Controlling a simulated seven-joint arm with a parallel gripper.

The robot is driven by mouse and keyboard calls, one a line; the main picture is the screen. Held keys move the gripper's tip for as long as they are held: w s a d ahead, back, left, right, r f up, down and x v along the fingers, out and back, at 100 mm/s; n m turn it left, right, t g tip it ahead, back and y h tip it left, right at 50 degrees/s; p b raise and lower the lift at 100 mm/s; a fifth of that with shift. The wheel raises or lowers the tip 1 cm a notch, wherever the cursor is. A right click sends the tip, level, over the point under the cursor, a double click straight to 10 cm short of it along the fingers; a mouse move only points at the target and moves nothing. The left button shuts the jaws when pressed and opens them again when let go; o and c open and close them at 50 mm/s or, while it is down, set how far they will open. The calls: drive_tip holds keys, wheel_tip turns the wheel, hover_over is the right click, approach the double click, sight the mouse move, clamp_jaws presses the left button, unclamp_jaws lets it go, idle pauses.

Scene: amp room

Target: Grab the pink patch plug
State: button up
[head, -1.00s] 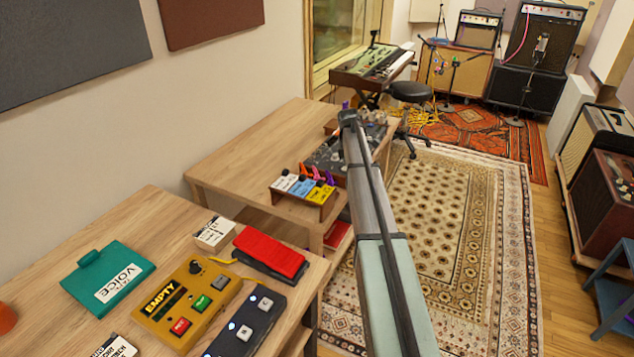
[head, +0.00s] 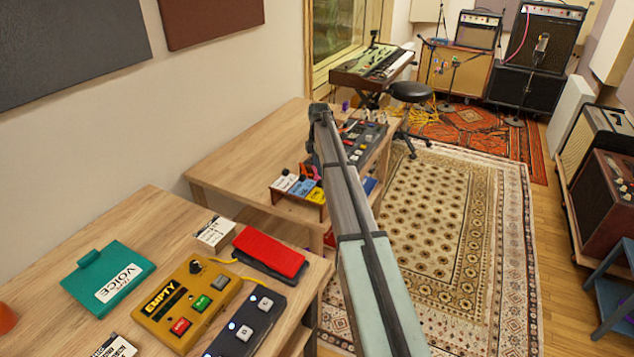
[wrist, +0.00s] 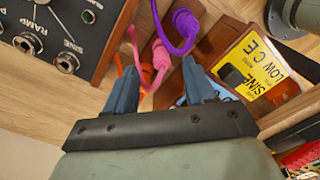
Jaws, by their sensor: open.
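The pink patch plug (wrist: 147,73) shows in the wrist view, with its pink cable rising to the upper left. It lies between the two blue fingers of my open gripper (wrist: 158,68), nearer the left one; I cannot tell how far beyond the tips it is. A purple plug (wrist: 184,23) is above and right of it. An orange plug (wrist: 128,84) is partly hidden behind the left finger. In the head view my arm covers the plugs, and my fingertips do not show clearly.
A wooden rack (head: 300,196) holds several coloured blocks, one a yellow label block (wrist: 250,70). A dark synth panel with knobs and jacks (wrist: 62,22) stands left in the wrist view. A nearer table holds a red pedal (head: 270,252) and a yellow box (head: 187,302).

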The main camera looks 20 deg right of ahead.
sight(317, 178)
drive_tip(key=shift+a+f, duration=0.15)
drive_tip(key=shift+f, duration=1.4)
drive_tip(key=shift+a+f, duration=0.15)
drive_tip(key=shift+f, duration=1.35)
drive_tip(key=shift+c, duration=0.2)
clamp_jaws()
